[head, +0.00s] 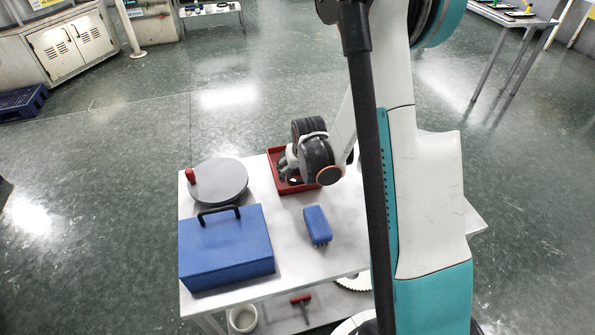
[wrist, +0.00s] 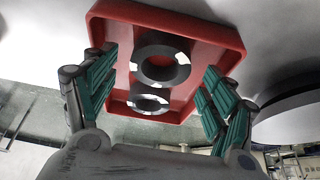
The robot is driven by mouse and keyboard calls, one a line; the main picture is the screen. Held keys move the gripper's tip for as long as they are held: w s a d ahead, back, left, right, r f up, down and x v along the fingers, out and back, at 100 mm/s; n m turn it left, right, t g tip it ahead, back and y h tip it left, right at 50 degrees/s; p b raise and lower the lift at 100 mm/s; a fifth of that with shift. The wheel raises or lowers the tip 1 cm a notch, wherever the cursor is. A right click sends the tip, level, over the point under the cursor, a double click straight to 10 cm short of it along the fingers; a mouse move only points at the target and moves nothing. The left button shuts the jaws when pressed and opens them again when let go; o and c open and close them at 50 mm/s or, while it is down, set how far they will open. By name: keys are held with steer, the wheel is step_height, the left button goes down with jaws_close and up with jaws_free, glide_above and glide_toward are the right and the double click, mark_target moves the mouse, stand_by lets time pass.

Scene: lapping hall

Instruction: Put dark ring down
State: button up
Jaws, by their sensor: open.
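Two dark rings with pale, shiny patches, one (wrist: 140,66) and the other (wrist: 138,103), lie flat in the red tray (wrist: 222,40) in the wrist view. I cannot tell which is the task's dark ring. My gripper (wrist: 159,66) is open, its green-padded fingers spread on either side of the rings, and neither ring is clamped. In the head view the red tray (head: 272,158) stands at the table's back edge. My gripper (head: 287,168) is over it, and my wrist hides much of the tray and the rings.
On the white table (head: 300,255) are a blue case (head: 225,250) with a black handle, a grey round plate (head: 220,182) with a red knob, and a blue brush-like block (head: 317,225). A red-handled tool (head: 301,299) and white cup (head: 242,318) sit below.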

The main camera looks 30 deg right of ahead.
steer(key=s+a+r+p, duration=0.15)
steer(key=s+r, duration=0.25)
steer(key=r, duration=0.4)
steer(key=s+a+r+n+t, duration=0.1)
steer(key=s+a+r, duration=0.2)
steer(key=r, duration=0.4)
steer(key=s+a+r+p, duration=0.15)
steer(key=s+r, duration=0.25)
steer(key=r, duration=0.4)
steer(key=s+a+r+t, duration=0.1)
steer(key=s+a+r, duration=0.2)
steer(key=s, duration=0.3)
steer(key=s+a+r+n+y, duration=0.1)
steer(key=s+a+r, duration=0.2)
steer(key=s, duration=0.3)
steer(key=shift+t, duration=0.4)
steer(key=shift+f, duration=0.15)
steer(key=shift+f+b, duration=0.35)
steer(key=shift+b, duration=0.15)
